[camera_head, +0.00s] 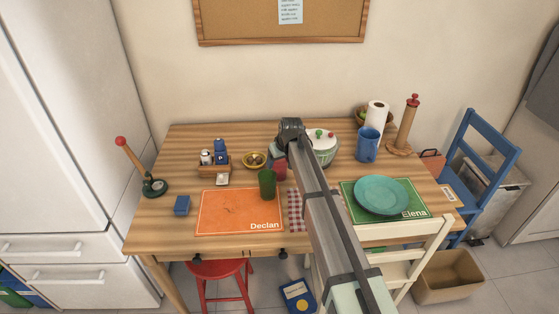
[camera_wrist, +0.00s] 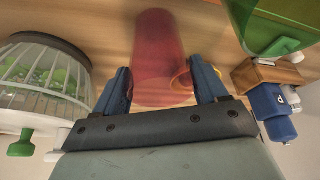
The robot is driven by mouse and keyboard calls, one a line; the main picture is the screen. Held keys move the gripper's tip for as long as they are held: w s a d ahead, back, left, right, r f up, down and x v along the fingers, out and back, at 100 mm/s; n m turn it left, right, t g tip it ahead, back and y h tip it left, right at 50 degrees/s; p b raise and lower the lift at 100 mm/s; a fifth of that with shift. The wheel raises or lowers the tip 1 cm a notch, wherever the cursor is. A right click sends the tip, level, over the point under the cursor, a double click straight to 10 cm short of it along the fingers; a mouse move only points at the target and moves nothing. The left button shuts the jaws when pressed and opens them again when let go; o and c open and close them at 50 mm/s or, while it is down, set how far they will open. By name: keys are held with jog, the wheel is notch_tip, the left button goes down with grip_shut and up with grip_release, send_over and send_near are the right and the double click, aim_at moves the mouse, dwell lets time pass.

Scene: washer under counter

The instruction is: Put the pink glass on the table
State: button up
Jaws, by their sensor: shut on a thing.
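The pink glass (camera_head: 280,171) shows in the head view just below the end of my arm, near the middle of the wooden table (camera_head: 185,140). In the wrist view the see-through pink-red glass (camera_wrist: 158,50) lies between the two blue fingers of my gripper (camera_wrist: 160,88). My gripper is shut on it. In the head view my gripper (camera_head: 277,153) is largely hidden by my own arm. Whether the glass's base touches the table cannot be told.
A green glass (camera_head: 267,184) stands close to the pink one. An orange placemat (camera_head: 225,212) and a teal plate (camera_head: 381,195) are in front. Bare wood shows at the left.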

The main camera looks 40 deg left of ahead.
jog(key=o, duration=1.2)
jog(key=v, duration=1.2)
jog(key=shift+r, duration=0.1)
